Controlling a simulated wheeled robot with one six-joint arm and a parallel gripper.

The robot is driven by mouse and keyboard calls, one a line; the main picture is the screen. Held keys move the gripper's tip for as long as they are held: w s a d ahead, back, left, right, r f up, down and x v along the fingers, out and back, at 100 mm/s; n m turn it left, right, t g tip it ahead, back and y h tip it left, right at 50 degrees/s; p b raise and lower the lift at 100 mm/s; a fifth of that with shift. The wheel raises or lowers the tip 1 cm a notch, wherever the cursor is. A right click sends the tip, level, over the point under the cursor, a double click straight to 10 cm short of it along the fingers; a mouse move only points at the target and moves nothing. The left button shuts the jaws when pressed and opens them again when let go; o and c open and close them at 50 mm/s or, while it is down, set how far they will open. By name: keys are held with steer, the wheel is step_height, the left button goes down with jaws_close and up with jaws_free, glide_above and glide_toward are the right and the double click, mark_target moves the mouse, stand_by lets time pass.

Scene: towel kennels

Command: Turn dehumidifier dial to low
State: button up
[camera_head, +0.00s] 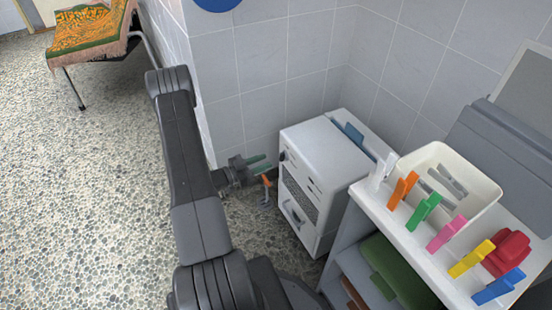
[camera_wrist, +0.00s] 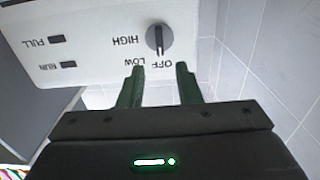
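The dehumidifier (camera_head: 322,150) is a white box against the tiled wall, right of my gripper in the head view. Its white panel (camera_wrist: 90,32) fills the upper left of the wrist view, upside down. The grey dial (camera_wrist: 160,40) has HIGH, LOW and OFF printed around it. Its ridge lies roughly up-down in the picture, and its lower end is near OFF. My gripper (camera_wrist: 160,68) is open, with two green fingers apart just below the dial and nothing between them. The fingers partly cover the LOW and OFF lettering. In the head view my gripper (camera_head: 262,164) is beside the dehumidifier's front.
A white-topped shelf (camera_head: 425,262) stands right of the dehumidifier, with a cream bin (camera_head: 440,160) and several coloured clips. A small orange item (camera_head: 266,181) shows below my gripper. Tiled walls close off the back. Pebbled floor (camera_head: 90,190) is free at left.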

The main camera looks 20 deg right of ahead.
mark_target(280, 156)
steer(key=d, duration=0.5)
steer(key=shift+w+d+b, duration=0.25)
steer(key=shift+d+b, duration=0.1)
steer(key=shift+d, duration=0.05)
jaws_close()
